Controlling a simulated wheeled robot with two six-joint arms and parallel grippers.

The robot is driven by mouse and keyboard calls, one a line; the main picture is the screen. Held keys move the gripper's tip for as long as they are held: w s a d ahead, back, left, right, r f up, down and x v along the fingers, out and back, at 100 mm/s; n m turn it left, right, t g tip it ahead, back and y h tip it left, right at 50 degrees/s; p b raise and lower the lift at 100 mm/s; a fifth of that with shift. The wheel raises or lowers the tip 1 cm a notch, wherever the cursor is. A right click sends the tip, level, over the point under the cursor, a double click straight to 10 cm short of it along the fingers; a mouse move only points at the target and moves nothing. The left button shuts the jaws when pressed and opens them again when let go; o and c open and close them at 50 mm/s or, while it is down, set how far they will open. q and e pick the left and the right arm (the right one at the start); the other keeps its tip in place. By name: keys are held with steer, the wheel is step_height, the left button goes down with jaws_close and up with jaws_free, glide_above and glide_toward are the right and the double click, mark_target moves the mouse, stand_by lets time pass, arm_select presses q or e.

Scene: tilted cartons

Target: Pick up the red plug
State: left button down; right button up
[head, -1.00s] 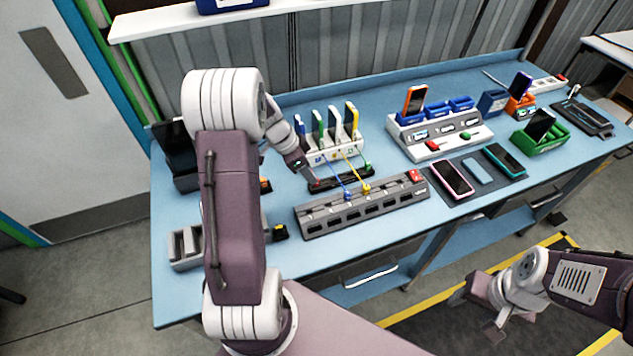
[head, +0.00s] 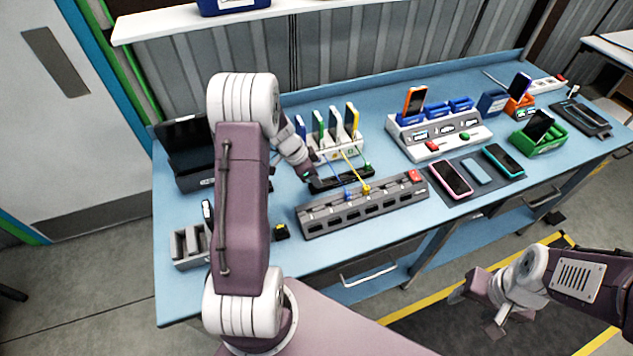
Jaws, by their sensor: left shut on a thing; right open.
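My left gripper (head: 309,176) is shut at the left end of a black plug holder (head: 342,179). The red plug is hidden at its fingers, so I cannot see how it sits or whether it is clear of the holder. A green plug (head: 367,166) stands at the holder's right end. Blue (head: 348,193) and yellow (head: 366,189) plugs with cables sit at the grey power strip (head: 325,229) in front. My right gripper (head: 495,328) is open and empty, low at the right, away from the table.
A charging rack (head: 345,151) with upright coloured devices stands behind the holder. A white dock (head: 430,147) with an orange phone (head: 414,100) is to its right. Phones lie on a dark mat (head: 470,187).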

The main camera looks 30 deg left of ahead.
arm_select(q)
steer(key=shift+r, duration=0.1)
steer(key=shift+r, duration=0.3)
steer(key=r, duration=0.2)
steer(key=d+r, duration=0.1)
steer(key=r, duration=0.1)
steer(key=shift+w+b, duration=0.25)
steer(key=shift+b, duration=0.1)
steer(key=w+d+r, duration=0.3)
steer(key=d+r, duration=0.3)
steer(key=d, duration=0.4)
steer(key=shift+w+b, duration=0.2)
steer(key=shift+b, duration=0.1)
steer(key=shift+r, duration=0.1)
steer(key=shift+r+p, duration=0.55)
steer(key=shift+r, duration=0.2)
step_height(320, 180, up, 3)
steer(key=shift+p, duration=1.05)
steer(key=shift+f, duration=0.1)
